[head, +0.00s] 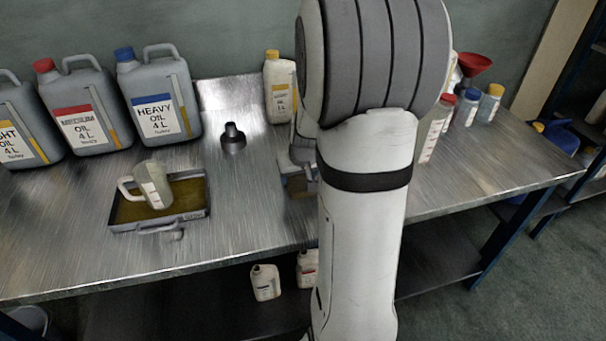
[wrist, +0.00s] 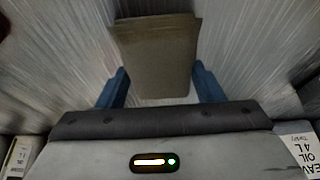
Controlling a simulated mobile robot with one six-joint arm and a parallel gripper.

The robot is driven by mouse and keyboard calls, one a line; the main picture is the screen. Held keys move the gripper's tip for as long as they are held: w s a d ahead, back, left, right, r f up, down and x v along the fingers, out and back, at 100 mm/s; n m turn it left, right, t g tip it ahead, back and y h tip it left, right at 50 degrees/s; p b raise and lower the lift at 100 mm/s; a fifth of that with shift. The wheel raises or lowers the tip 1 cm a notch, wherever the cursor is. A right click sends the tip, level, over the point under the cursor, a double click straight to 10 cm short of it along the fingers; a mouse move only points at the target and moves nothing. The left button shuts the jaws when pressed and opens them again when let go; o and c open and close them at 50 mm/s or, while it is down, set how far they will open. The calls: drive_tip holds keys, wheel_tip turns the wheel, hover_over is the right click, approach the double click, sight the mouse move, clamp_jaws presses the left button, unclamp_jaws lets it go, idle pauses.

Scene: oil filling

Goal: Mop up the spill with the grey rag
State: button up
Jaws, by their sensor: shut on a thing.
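The grey rag (wrist: 155,50) is a folded, flat grey-brown piece in the wrist view. My gripper (wrist: 158,84) is shut on it, with a blue finger on each side. The rag sticks out beyond the fingers over the brushed-metal bench top. In the head view my arm hides most of the gripper and the rag. I cannot make out the spill in either view; it may lie behind my arm or under the rag.
The metal bench (head: 250,215) holds a drip tray (head: 185,214) with a measuring jug (head: 152,185) in it. A black funnel-like piece (head: 233,138) stands behind. Large oil cans, including heavy oil (head: 157,100), line the back left. Small bottles (head: 468,108) and a red funnel (head: 474,64) stand right.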

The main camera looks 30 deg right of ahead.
sight(266, 185)
drive_tip(key=w+a, duration=0.1)
drive_tip(key=a, duration=0.1)
drive_tip(key=w+a+p, duration=0.1)
drive_tip(key=a, duration=0.2)
drive_tip(key=w+a, duration=0.1)
drive_tip(key=a, duration=0.2)
drive_tip(key=d, duration=0.9)
drive_tip(key=shift+w+f, duration=0.1)
drive_tip(key=shift+f, duration=0.05)
drive_tip(key=shift+d+b, duration=0.4)
drive_tip(key=shift+d, duration=0.15)
drive_tip(key=shift+s+a+r+p, duration=0.1)
drive_tip(key=shift+s+a+p, duration=0.2)
drive_tip(key=shift+a, duration=0.55)
drive_tip(key=shift+s+a+r+p, duration=0.1)
drive_tip(key=shift+s+a, duration=0.25)
drive_tip(key=shift+a, duration=0.5)
drive_tip(key=shift+s+a+p, duration=0.15)
drive_tip(key=shift+s+a, duration=0.2)
drive_tip(key=shift+a, duration=0.5)
wheel_tip(266, 185, up, 7)
drive_tip(key=p, duration=0.4)
drive_tip(key=shift+p, duration=0.4)
